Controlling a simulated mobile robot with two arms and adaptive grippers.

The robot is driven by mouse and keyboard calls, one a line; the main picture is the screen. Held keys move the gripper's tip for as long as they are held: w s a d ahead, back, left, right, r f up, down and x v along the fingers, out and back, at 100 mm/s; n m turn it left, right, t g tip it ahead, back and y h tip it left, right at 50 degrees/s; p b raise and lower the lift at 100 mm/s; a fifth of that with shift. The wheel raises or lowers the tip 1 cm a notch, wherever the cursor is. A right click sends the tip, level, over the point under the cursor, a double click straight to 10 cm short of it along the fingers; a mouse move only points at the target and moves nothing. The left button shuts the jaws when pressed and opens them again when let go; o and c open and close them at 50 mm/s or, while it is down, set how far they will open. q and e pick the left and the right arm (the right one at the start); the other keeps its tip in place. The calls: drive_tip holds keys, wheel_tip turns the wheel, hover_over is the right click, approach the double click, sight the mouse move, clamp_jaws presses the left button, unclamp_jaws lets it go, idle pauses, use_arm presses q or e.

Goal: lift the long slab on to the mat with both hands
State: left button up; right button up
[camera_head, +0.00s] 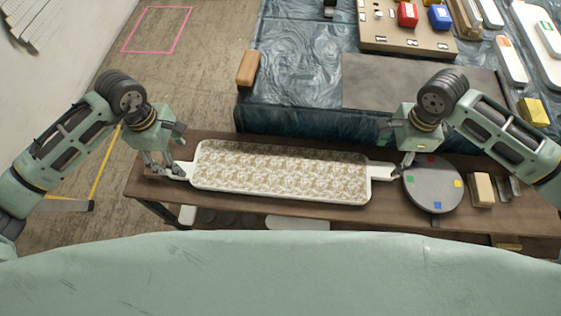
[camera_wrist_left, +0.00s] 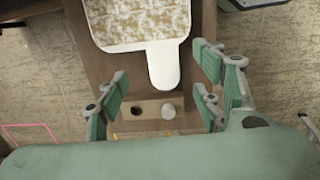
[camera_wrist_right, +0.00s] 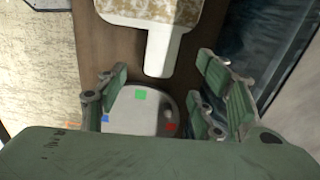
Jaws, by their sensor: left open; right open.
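The long slab (camera_head: 282,168) is white-rimmed with a brown and white relief pattern and a white tab at each end. It lies on the narrow wooden bench (camera_head: 228,139). The grey mat (camera_head: 420,82) lies on the covered table behind, to the right. My left gripper (camera_head: 168,172) is open at the slab's left tab. In the left wrist view that tab (camera_wrist_left: 163,66) points in between the spread fingers. My right gripper (camera_head: 400,170) is open at the right tab. In the right wrist view that tab (camera_wrist_right: 158,55) points in between the fingers, with no grip visible.
A round grey disc (camera_head: 433,190) with coloured squares and a tan block (camera_head: 481,190) sit right of the slab. The covered table (camera_head: 300,70) holds an orange-brown block (camera_head: 247,68) and a board (camera_head: 400,38) with red and blue pieces. The mat looks bare.

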sight(386, 169)
use_arm(q)
drive_tip(key=shift+a+r+y, duration=0.15)
drive_tip(key=shift+a+y, duration=0.25)
drive_tip(key=shift+a, duration=0.7)
use_arm(e)
drive_tip(key=shift+w+d+r+m, duration=0.1)
drive_tip(key=shift+d+r+m, duration=0.05)
drive_tip(key=shift+d+m, duration=0.2)
use_arm(q)
drive_tip(key=shift+s+d+f, duration=0.1)
drive_tip(key=shift+f, duration=0.2)
use_arm(e)
drive_tip(key=shift+f, duration=0.25)
use_arm(q)
wheel_tip(386, 169, down, 7)
drive_tip(key=shift+f, duration=0.15)
use_arm(e)
wheel_tip(386, 169, down, 7)
drive_tip(key=shift+f, duration=0.15)
use_arm(q)
clamp_jaws()
use_arm(e)
clamp_jaws()
